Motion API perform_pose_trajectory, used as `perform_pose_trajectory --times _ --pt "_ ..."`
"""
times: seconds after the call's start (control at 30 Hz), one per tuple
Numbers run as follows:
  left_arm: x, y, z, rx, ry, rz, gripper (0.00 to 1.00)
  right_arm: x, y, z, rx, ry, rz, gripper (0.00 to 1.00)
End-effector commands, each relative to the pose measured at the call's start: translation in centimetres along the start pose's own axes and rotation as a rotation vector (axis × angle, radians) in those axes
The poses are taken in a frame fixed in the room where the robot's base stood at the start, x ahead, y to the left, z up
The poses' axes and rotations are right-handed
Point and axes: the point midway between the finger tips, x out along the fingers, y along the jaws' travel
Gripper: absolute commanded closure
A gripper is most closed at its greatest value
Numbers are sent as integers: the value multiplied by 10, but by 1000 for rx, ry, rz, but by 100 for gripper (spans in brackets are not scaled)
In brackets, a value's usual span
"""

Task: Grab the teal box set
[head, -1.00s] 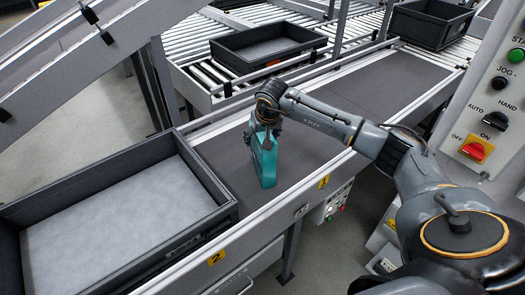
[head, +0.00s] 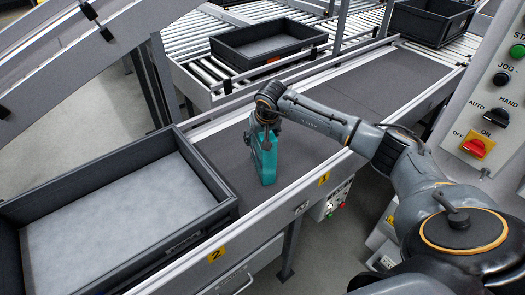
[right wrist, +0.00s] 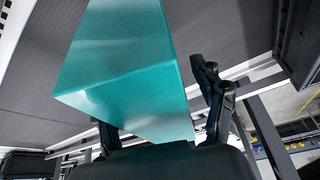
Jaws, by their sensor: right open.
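The teal box set (head: 266,160) stands upright on the dark conveyor belt (head: 312,155) in the head view. My right gripper (head: 262,135) is over it from above, with its fingers at the box's upper part. In the right wrist view the teal box (right wrist: 130,70) fills the middle, and the fingers of my right gripper (right wrist: 160,115) lie on either side of it. The right finger shows a gap to the box; the left finger is mostly hidden behind the box. The gripper is open around the box. My left gripper is not in view.
A dark tray (head: 318,38) sits on the rollers behind, and another dark bin (head: 465,15) is farther right. A control panel (head: 490,100) rises at right. The belt right of the box is clear.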

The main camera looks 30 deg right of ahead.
Motion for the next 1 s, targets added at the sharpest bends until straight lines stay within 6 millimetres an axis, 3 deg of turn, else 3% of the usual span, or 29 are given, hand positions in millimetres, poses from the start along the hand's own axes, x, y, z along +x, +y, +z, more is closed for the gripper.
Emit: perform_pose_trajectory --times 0.27,0.63,1.0 --pt "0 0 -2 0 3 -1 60 0 0 0 0 0 0 31" --pt "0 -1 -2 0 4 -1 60 0 0 0 -1 0 0 100" --pt "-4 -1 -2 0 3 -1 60 -4 -1 -2 0 2 -2 100"
